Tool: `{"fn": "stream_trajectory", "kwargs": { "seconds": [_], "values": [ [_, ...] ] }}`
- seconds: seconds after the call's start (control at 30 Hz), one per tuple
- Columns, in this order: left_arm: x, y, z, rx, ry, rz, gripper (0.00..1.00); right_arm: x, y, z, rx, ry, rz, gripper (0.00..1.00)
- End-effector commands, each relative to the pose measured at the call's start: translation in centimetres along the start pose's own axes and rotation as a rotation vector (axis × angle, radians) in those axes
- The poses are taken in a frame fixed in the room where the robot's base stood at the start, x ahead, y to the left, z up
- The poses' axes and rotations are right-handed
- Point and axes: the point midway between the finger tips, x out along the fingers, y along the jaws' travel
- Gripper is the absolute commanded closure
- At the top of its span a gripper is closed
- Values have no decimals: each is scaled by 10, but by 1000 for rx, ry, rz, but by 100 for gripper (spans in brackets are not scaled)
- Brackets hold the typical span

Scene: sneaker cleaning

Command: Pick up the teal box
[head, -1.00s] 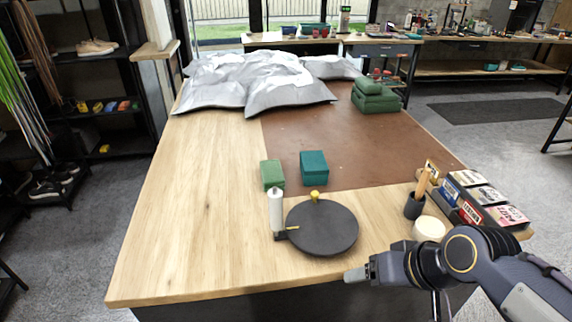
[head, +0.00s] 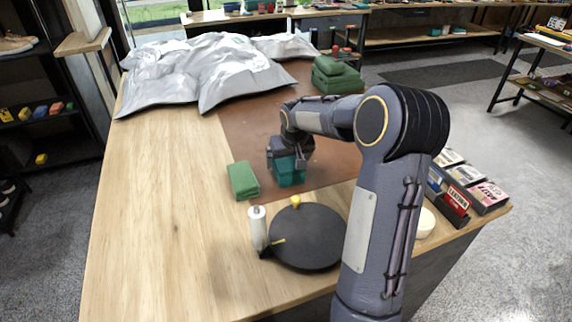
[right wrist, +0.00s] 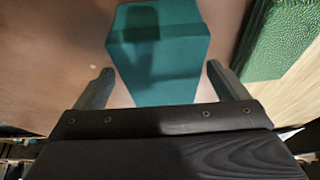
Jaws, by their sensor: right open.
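The teal box (head: 289,177) stands on the brown mat of the table, partly hidden by my right gripper (head: 287,160). In the right wrist view the teal box (right wrist: 158,55) lies between the two open fingers of my right gripper (right wrist: 160,85), with a gap showing on each side. The gripper points down over the box, and I cannot tell whether it touches it. My left gripper is not in view.
A green box (head: 243,180) stands close to the left of the teal box. A dark round plate (head: 308,238), a white cylinder (head: 257,228) and a yellow knob (head: 296,201) are in front.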

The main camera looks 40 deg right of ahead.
Motion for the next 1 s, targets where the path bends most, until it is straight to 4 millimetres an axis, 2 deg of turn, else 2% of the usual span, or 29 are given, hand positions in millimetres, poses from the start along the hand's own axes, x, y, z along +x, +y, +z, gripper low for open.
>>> {"fn": "stream_trajectory", "kwargs": {
  "seconds": [0.1,0.23,1.0],
  "values": [
    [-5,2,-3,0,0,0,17,19,-2,-2,-1,-4,0,6],
    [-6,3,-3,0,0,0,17,31,-2,-2,-1,-1,0,6],
    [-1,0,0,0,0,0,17,38,-2,0,-1,0,-1,6]
  ]
}}
